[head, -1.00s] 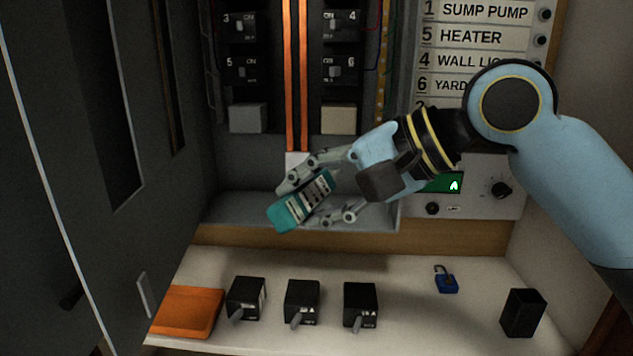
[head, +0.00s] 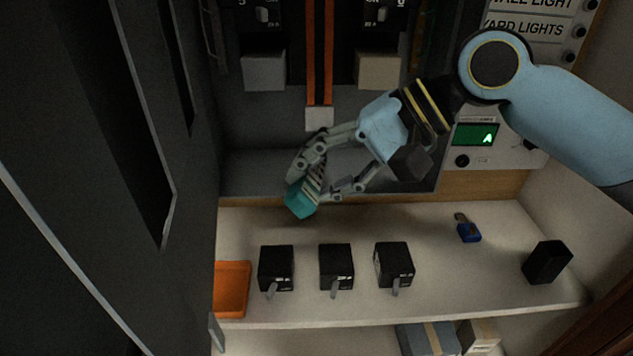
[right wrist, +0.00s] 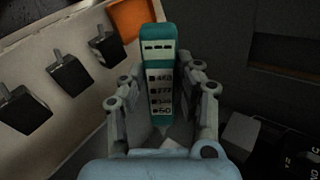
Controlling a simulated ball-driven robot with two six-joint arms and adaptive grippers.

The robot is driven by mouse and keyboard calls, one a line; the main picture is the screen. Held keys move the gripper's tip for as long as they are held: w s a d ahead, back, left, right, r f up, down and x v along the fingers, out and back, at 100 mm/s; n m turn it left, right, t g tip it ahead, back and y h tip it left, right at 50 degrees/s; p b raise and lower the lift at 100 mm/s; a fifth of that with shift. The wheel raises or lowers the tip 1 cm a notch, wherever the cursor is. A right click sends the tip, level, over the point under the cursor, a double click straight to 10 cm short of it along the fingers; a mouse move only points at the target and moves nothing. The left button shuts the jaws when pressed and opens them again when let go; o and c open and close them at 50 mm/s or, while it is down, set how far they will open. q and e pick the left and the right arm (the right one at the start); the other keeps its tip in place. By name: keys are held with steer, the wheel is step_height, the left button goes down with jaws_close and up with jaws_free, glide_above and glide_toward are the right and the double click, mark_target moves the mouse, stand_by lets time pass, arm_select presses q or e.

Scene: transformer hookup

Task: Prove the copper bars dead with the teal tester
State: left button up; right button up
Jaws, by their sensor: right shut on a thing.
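The teal tester (head: 301,200) is held in my right gripper (head: 325,178), in front of the lower edge of the panel box and above the back of the shelf. In the right wrist view the tester (right wrist: 158,50) stands between the two fingers, its labelled face with voltage numbers toward the camera. The right gripper (right wrist: 160,112) is shut on it. The two orange-copper bars (head: 319,60) run vertically down the panel and end at a pale block (head: 319,118). The tester is below the bars and apart from them. My left gripper is not in view.
Three black switch blocks (head: 336,266) stand on the shelf (head: 440,290) beside an orange tray (head: 232,288). A blue padlock (head: 468,230) and a black box (head: 547,262) are at the right. The dark panel door (head: 120,180) stands open at the left. A green display (head: 475,134) shows on the right.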

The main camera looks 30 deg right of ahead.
steer(key=w+d+b, duration=0.2)
steer(key=w, duration=0.1)
steer(key=shift+w+f, duration=0.15)
steer(key=shift+w+d, duration=0.15)
steer(key=shift+w, duration=0.1)
steer(key=shift+w+d+b, duration=0.15)
steer(key=shift+w+b, duration=0.1)
steer(key=shift+b, duration=0.15)
steer(key=shift+w+d, duration=0.15)
steer(key=shift+w, duration=0.05)
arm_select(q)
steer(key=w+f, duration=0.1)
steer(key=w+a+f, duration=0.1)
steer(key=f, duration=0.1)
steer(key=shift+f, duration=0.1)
arm_select(e)
steer(key=shift+r, duration=0.2)
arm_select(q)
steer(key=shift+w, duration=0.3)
arm_select(e)
steer(key=shift+w+d, duration=0.3)
steer(key=shift+w, duration=0.2)
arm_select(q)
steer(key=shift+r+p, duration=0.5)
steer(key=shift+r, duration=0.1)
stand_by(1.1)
